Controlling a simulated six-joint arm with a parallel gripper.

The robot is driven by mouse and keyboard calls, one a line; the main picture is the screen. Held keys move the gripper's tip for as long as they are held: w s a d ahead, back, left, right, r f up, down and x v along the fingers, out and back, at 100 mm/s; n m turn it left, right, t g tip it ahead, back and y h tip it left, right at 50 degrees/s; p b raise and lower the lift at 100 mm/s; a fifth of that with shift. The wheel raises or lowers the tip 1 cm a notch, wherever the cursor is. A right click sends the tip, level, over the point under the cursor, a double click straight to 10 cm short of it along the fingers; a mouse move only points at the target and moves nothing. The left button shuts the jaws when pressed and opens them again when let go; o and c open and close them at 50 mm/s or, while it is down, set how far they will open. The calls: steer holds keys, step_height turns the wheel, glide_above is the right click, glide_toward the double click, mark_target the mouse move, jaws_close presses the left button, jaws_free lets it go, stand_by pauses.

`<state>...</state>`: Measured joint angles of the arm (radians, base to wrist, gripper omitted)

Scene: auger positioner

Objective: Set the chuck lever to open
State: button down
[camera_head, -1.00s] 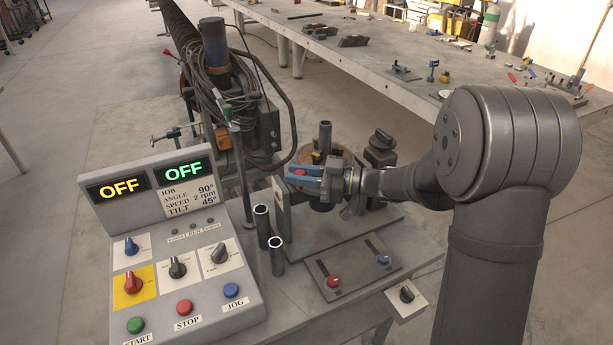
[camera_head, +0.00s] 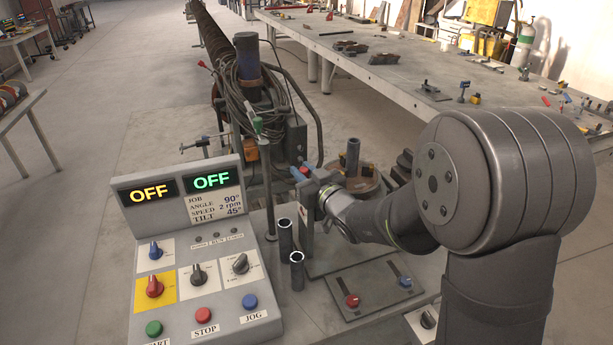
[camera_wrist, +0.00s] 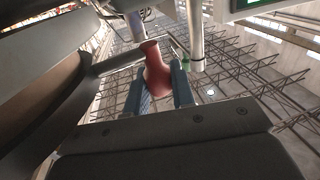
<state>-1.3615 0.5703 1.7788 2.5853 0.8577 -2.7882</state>
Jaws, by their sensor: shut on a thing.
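My gripper (camera_head: 303,170) has blue fingers and is shut on the red handle of the chuck lever (camera_head: 305,172), at the near left of the round chuck (camera_head: 368,183). In the wrist view the red handle (camera_wrist: 157,70) sits between the two blue fingertips (camera_wrist: 158,88), with a bare metal rod running left from its upper end. My wrist reaches in from the lower right. A dark upright pipe (camera_head: 353,155) stands in the chuck. Part of the chuck's near side is hidden behind my gripper, and no lever marking is readable.
The control panel (camera_head: 205,265) stands at left, both displays reading OFF. Two short pipes (camera_head: 285,236) (camera_head: 297,270) stand upright between it and the positioner. A plate with red and blue knobs (camera_head: 378,288) lies in front. A cable-wrapped column (camera_head: 250,85) rises behind.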

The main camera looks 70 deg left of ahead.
steer(key=shift+a+r+t, duration=0.1)
steer(key=shift+a+t, duration=0.25)
steer(key=shift+t, duration=0.15)
steer(key=shift+m, duration=0.3)
steer(key=c, duration=1.3)
jaws_free()
steer(key=shift+o, duration=0.2)
steer(key=w+d, duration=0.2)
steer(key=d, duration=1.5)
steer(key=shift+w, duration=0.25)
steer(key=a, duration=0.5)
steer(key=s+a, duration=0.1)
steer(key=a, duration=0.5)
steer(key=s+a, duration=0.1)
steer(key=a, duration=0.5)
steer(key=shift+s, duration=0.2)
